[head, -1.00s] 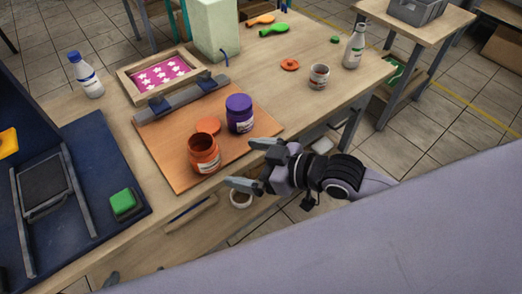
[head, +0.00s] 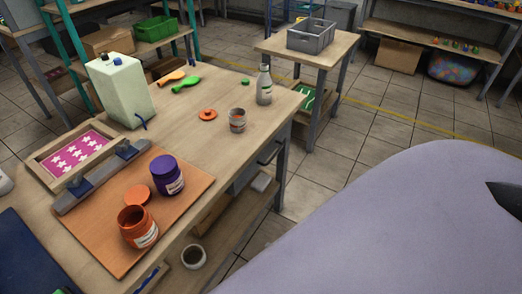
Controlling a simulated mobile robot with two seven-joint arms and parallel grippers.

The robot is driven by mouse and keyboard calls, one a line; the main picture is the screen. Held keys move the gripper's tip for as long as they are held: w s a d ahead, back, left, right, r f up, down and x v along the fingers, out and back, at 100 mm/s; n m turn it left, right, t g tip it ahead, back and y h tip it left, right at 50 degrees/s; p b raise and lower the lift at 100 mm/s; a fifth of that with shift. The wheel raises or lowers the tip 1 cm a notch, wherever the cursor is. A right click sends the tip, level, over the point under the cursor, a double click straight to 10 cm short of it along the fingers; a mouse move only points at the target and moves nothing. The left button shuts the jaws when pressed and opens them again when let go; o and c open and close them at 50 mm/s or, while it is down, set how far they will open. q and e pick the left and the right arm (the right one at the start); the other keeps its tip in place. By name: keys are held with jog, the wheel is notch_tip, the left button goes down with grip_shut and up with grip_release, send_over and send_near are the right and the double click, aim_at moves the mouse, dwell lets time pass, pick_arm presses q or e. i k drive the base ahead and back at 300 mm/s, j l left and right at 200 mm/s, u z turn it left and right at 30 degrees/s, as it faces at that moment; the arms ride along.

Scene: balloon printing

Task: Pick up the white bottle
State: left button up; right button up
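A whitish bottle (head: 264,87) with a grey cap and a label stands upright near the far right corner of the wooden table (head: 215,165). Nothing touches it. A small piece of another white object (head: 4,184) shows at the left edge, where the frame cuts it off. Neither gripper can be made out. A dark pointed part pokes in at the right edge; I cannot tell what it is.
Left of the bottle are a small grey-white cup (head: 237,121) and an orange lid (head: 207,114). A purple jar (head: 167,175) and an open orange jar (head: 138,227) stand on a brown board (head: 98,238). A side table (head: 283,45) holds a grey crate (head: 312,36).

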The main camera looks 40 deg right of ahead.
aim_at(263, 80)
jog(key=z, duration=1.25)
jog(key=i+l, duration=0.25)
jog(key=l, duration=0.2)
jog(key=i+l, duration=0.25)
jog(key=l, duration=0.15)
jog(key=i+l, duration=0.25)
jog(key=l, duration=0.2)
jog(key=i+l, duration=0.2)
jog(key=l, duration=0.2)
jog(key=i+l+u, duration=0.35)
jog(key=l, duration=0.25)
jog(key=u, duration=1.3)
